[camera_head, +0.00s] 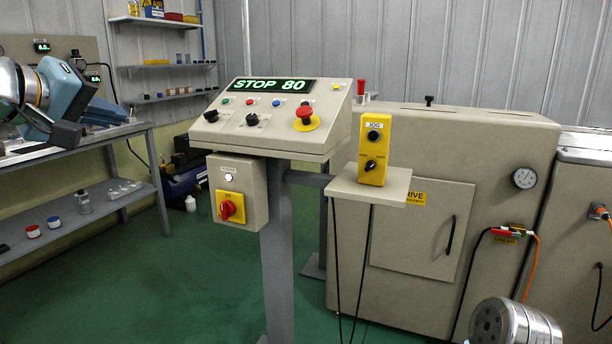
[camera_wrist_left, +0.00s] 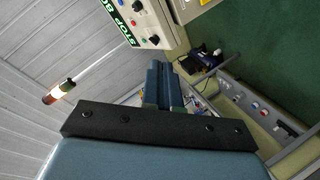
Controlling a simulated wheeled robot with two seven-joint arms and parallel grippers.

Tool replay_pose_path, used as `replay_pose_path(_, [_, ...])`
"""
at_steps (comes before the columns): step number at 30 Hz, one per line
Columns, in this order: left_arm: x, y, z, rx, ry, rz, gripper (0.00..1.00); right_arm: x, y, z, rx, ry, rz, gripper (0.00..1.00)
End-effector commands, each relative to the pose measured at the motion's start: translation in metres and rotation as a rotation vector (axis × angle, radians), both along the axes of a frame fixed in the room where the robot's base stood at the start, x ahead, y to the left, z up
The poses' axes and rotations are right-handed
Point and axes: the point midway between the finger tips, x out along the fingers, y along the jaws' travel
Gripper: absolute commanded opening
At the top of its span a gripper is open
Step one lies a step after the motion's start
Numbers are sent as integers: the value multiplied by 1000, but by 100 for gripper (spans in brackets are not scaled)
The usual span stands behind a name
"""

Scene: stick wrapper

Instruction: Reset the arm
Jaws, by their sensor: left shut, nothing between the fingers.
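My left gripper (camera_head: 108,113) is at the left edge of the head view, in front of the workbench. It points away to the right and is well apart from the control console (camera_head: 275,115). In the left wrist view its two blue fingers (camera_wrist_left: 163,84) are together, with nothing between them. The console has a tilted panel with a green "STOP 80" display (camera_head: 273,85) and a red emergency button (camera_head: 305,112). My right arm shows only as a silver link (camera_head: 513,322) at the lower right. My right gripper is out of view.
The workbench (camera_head: 75,149) stands at the left with small parts on its lower shelf. A yellow jog box (camera_head: 374,149) stands on a small side shelf of the console. A large beige machine (camera_head: 470,130) fills the right. Green floor (camera_head: 205,290) is clear before the console.

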Motion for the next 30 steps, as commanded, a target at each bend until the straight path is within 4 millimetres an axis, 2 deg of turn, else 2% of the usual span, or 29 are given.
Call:
replay_pose_path(5, [30,-1,-37,3,48,-11,0,0,0,0,0,0,0,43])
replay_pose_path(8, [52,-2,-67,8,82,-20,0,0,0,0,0,0,0,43])
replay_pose_path(11, [76,-6,-106,13,126,-32,0,0,0,0,0,0,0,43])
replay_pose_path(14, [101,-12,-158,24,183,-50,0,0,0,0,0,0,0,43])
replay_pose_path(17, [126,-23,-228,39,254,-75,0,0,0,0,0,0,0,43])
replay_pose_path(18, [133,-28,-258,48,283,-87,0,0,0,0,0,0,0,43])
replay_pose_path(22, [144,-50,-355,76,377,-131,0,0,0,0,0,0,0,43])
replay_pose_path(24, [141,-62,-408,92,429,-158,0,0,0,0,0,0,0,43])
replay_pose_path(26, [135,-74,-452,107,473,-184,0,0,0,0,0,0,0,43])
replay_pose_path(27, [128,-82,-481,117,502,-202,0,0,0,0,0,0,0,43])
replay_pose_path(29, [114,-95,-524,133,546,-232,0,0,0,0,0,0,0,43])
replay_pose_path(30, [103,-103,-551,144,575,-253,0,0,0,0,0,0,0,43])
